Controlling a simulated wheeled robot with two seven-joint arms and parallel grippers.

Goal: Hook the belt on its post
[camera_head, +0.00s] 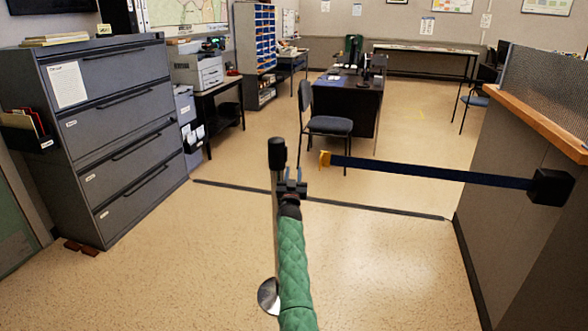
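The post (274,225) is a slim metal pole with a black head (277,154) and a round metal foot (268,296), standing upright in the middle. The dark blue belt (430,173) runs out from a black wall unit (551,187) at the right. My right gripper (291,178), on a green-sleeved arm, is just below the post head and left of the belt end. Its fingers look spread, with nothing visible held. It overlaps the post; contact is unclear. My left gripper is out of view.
A grey filing cabinet (120,150) stands at the left. A chair (328,124) and a dark desk (347,100) are beyond the post. A wood-topped counter (530,115) bounds the right side. A dark strip (375,210) crosses the floor. The near floor is clear.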

